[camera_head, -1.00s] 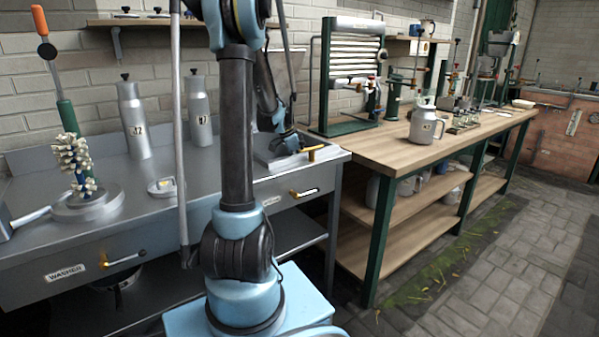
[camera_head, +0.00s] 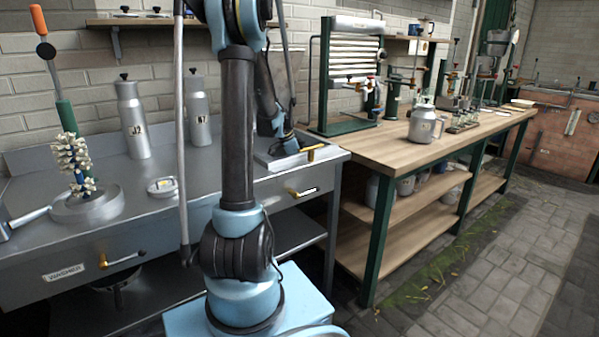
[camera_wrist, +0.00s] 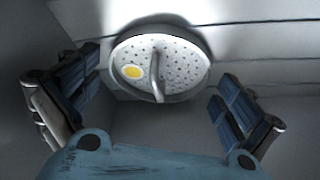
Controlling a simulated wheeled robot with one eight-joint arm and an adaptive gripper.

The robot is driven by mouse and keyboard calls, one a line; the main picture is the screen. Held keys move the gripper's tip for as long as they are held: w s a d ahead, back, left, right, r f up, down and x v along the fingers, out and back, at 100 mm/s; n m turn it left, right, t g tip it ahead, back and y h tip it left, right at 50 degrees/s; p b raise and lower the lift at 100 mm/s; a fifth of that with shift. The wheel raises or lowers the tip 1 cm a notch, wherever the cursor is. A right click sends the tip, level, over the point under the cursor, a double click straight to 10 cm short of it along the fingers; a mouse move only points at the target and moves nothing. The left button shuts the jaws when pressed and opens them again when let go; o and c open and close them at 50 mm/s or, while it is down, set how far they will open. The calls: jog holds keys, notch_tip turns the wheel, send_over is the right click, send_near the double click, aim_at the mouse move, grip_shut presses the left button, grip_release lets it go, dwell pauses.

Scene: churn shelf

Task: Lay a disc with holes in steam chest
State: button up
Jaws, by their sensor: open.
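The disc with holes (camera_wrist: 185,65) shows in the wrist view as a round pale metal plate with many small holes, a yellow spot and a curved handle across it. My gripper (camera_wrist: 160,78) is open, its blue-padded fingers apart on either side of the disc's near edge; I see no finger touching it. In the head view my gripper (camera_head: 283,143) is low over a metal box with a brass handle (camera_head: 312,154), at the counter's right end, likely the steam chest. The disc there is hidden from the head view.
The metal counter (camera_head: 125,222) holds a small round piece with a yellow mark (camera_head: 162,187), two grey bottles (camera_head: 133,120) and a brush stand (camera_head: 88,205). A wooden bench (camera_head: 385,147) with a metal jug (camera_head: 424,125) stands to the right.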

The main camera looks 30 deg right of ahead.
jog(key=v, duration=1.2)
jog(key=shift+r, duration=0.1)
